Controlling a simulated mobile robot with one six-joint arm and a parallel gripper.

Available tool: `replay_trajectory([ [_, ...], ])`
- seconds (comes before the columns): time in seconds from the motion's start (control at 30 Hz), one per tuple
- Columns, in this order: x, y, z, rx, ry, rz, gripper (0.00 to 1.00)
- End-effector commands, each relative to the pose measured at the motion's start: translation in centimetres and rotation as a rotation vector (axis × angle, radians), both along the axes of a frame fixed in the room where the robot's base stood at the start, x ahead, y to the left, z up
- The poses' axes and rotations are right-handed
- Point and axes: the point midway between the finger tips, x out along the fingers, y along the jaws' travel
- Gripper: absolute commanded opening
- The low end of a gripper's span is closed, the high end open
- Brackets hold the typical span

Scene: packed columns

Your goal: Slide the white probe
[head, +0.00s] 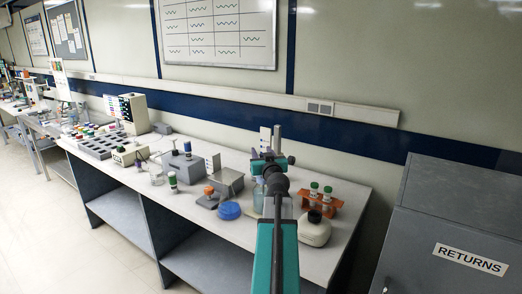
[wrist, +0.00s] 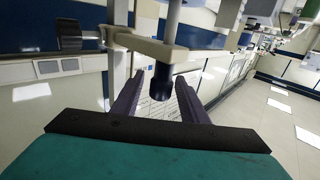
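In the wrist view, a pale upright probe (wrist: 173,18) with a dark blue lower end (wrist: 161,82) passes through a cream holder arm (wrist: 148,46). The holder is joined to a pale upright post (wrist: 118,75) at left. My gripper (wrist: 160,100) is open, its two dark purple fingers either side of the probe's dark end in the picture. I cannot tell whether either finger touches it. In the head view, my teal arm reaches over the bench toward a grey stand post (head: 277,138). My fingers and the probe are hard to make out there, largely hidden by my arm.
The bench (head: 335,187) holds an orange rack (head: 318,203) with capped vials, a rounded white device (head: 315,232), a blue lid (head: 229,211) and grey instruments (head: 182,168). A grey RETURNS cabinet (head: 440,215) stands at right. The floor at left (head: 90,235) is clear.

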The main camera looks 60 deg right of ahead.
Motion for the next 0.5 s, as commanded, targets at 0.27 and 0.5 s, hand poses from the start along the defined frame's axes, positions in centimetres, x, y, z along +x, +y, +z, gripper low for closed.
replay_trajectory([
  [0.27,1.08,-1.03,0.04,0.000,0.000,0.001,0.40],
  [0.5,1.13,-1.08,-0.01,0.000,0.000,0.001,0.40],
])
